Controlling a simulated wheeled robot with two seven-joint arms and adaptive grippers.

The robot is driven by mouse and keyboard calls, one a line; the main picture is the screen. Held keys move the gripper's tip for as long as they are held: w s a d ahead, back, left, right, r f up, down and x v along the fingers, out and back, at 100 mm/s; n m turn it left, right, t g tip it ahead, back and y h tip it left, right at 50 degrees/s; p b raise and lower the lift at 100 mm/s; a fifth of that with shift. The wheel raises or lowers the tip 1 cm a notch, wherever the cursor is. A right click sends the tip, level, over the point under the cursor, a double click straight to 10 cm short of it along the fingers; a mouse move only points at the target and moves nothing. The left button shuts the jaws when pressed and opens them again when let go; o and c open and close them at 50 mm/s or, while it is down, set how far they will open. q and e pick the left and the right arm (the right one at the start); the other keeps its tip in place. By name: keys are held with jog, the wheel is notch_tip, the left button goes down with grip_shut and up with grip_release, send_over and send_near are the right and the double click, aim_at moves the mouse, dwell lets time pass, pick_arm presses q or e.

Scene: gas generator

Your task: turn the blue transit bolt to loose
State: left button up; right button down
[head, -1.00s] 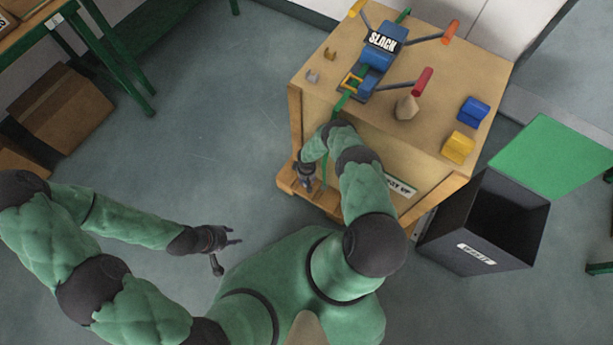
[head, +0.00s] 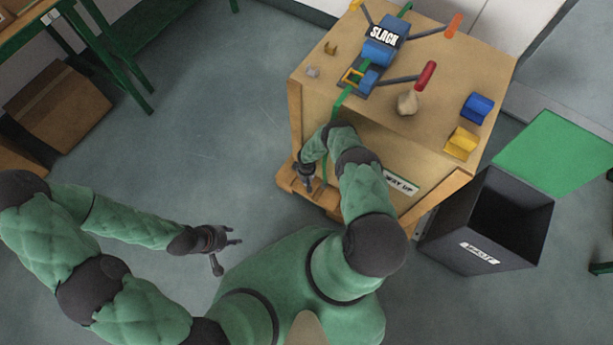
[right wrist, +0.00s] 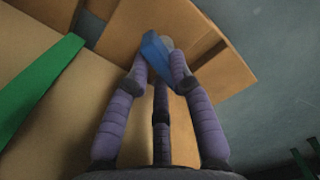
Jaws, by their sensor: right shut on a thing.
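The blue transit bolt (right wrist: 155,50) shows in the right wrist view as a blue bar, set low by the crate's wooden base. My right gripper (right wrist: 162,58) is shut on it, one finger on each side. In the head view my right gripper (head: 307,182) is low at the crate's front left corner, and the bolt is hidden there. I cannot tell which marking the bolt points to. My left gripper (head: 236,236) is open and empty over the floor at the lower left.
The wooden crate (head: 420,120) carries a strap ratchet with a SLACK plate (head: 384,36), red and orange handles and blue and yellow blocks. A black bin (head: 478,232) stands at its right beside a green panel (head: 556,155). A brown box (head: 60,108) is at the left. Floor between is clear.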

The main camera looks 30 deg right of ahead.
jog(key=shift+n, duration=1.9)
jog(key=c, duration=1.1)
grip_release()
jog(key=shift+w+r, duration=0.15)
jog(key=shift+r, duration=3.55)
